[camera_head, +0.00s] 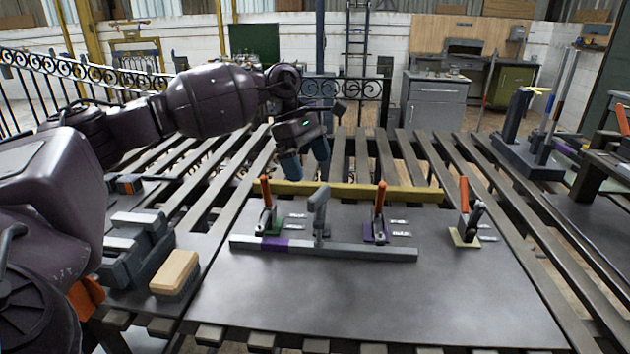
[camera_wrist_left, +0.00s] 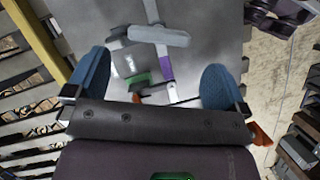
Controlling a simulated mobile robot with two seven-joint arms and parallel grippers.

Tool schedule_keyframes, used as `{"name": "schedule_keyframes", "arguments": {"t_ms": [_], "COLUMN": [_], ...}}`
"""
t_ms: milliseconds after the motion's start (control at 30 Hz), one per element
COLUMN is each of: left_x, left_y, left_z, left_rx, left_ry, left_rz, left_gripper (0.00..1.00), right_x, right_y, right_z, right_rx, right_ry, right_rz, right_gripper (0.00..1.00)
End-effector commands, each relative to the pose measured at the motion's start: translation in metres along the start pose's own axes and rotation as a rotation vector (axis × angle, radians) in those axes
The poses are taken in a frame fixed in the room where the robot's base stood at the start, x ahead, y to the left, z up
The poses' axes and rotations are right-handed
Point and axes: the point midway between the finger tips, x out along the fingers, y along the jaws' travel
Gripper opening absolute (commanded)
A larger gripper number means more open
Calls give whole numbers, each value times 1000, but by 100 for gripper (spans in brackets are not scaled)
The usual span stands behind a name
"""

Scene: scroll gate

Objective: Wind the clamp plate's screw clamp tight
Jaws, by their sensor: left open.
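The clamp plate (camera_head: 370,295) is a flat grey sheet lying on the slatted table. On it stands a grey upright post with a crossbar on top (camera_head: 319,203), seemingly the screw clamp, at a long flat bar (camera_head: 345,250) with a purple band. The crossbar (camera_wrist_left: 158,35) shows in the left wrist view, beyond the fingertips. My left gripper (camera_head: 305,160) has blue fingers spread apart and empty; it hangs above and behind the plate's back edge, apart from the post. In the wrist view the left gripper (camera_wrist_left: 158,75) frames the green clamp base (camera_wrist_left: 140,80). My right gripper is out of view.
Orange-handled toggle clamps stand left (camera_head: 267,207), middle (camera_head: 380,212) and right (camera_head: 467,215) on the plate. A yellow bar (camera_head: 350,191) runs along its back. A grey fixture (camera_head: 135,245) and a tan-topped block (camera_head: 175,274) sit left. The plate's front is clear.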

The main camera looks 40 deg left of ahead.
Motion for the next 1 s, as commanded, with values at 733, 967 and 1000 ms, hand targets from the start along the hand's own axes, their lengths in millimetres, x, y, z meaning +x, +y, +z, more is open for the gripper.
{"name": "schedule_keyframes", "arguments": {"t_ms": [733, 967, 1000], "left_x": [-39, -39, -39], "left_y": [0, 0, 0], "left_z": [0, 0, 0], "left_rx": [0, 0, 0], "left_ry": [0, 0, 0], "left_rz": [1, 1, 1], "left_gripper": [100, 100, 100], "right_x": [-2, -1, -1], "right_y": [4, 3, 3], "right_z": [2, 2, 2], "right_rx": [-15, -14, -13], "right_ry": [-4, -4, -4], "right_rz": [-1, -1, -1], "right_gripper": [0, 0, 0]}}
